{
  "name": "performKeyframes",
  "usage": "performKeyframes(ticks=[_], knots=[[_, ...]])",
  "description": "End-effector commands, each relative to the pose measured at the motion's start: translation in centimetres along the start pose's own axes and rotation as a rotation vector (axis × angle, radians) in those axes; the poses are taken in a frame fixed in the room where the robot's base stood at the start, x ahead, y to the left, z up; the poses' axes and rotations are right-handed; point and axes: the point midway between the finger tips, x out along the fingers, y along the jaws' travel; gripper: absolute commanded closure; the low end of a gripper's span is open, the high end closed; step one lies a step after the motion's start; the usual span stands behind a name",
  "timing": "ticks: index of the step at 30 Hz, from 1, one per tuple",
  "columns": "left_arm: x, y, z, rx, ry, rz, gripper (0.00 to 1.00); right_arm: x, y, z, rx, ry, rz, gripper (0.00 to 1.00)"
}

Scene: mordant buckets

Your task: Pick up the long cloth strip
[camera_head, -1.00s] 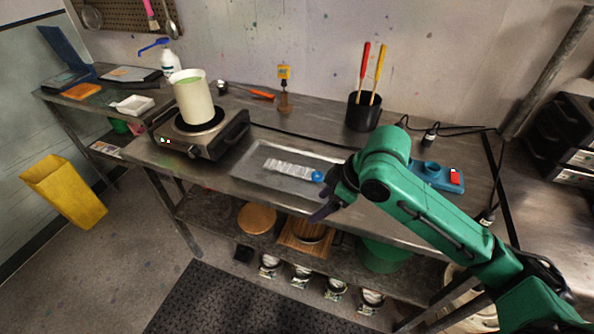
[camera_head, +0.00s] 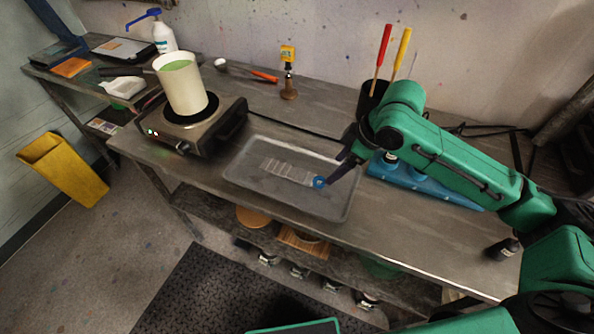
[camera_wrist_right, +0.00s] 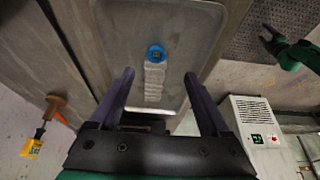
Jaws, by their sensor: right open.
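A long pale cloth strip (camera_head: 288,171) lies flat in a grey metal tray (camera_head: 243,192) on the steel bench. A blue round piece (camera_head: 319,182) sits at its right end. In the right wrist view the strip (camera_wrist_right: 154,82) runs between my fingers, with the blue piece (camera_wrist_right: 156,53) at its far end and the tray (camera_wrist_right: 198,20) around it. My right gripper (camera_head: 338,171) is open and empty, at the tray's right side by the blue piece. In the wrist view its two purple fingers (camera_wrist_right: 160,80) stand wide apart.
A hot plate (camera_head: 190,127) with a white pot (camera_head: 182,88) of green liquid stands left of the tray. A blue holder (camera_head: 420,182) is right of it, partly behind my arm. A wooden-handled yellow tool (camera_head: 288,75) stands behind.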

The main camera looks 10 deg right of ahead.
Motion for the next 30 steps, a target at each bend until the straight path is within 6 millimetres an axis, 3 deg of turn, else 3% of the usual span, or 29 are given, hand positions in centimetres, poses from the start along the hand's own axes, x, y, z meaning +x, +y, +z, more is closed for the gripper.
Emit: performKeyframes(ticks=[5,12,20,26,27,30], knots=[[-0.5,-0.1,0.7,0.000,-0.011,-0.001,0.25,2.7,0.0,-0.1,0.001,0.000,-0.001,0.20],[-1.7,-0.5,-2.5,0.000,0.039,-0.006,0.25,7.0,-0.1,-0.2,0.001,0.000,-0.002,0.20],[-1.6,-0.3,-1.6,-0.001,0.026,-0.004,0.25,7.9,0.0,-0.1,-0.001,0.000,0.002,0.20],[-1.6,-0.1,-1.4,-0.002,0.022,-0.001,0.25,7.8,0.0,-0.1,0.000,0.000,0.002,0.93],[-1.6,0.0,-1.4,-0.002,0.022,0.000,0.25,7.8,0.0,-0.1,0.000,0.000,0.002,1.00],[-1.6,0.0,-1.4,-0.002,0.021,0.000,0.25,7.8,0.0,-0.1,0.000,0.000,0.002,1.00]])
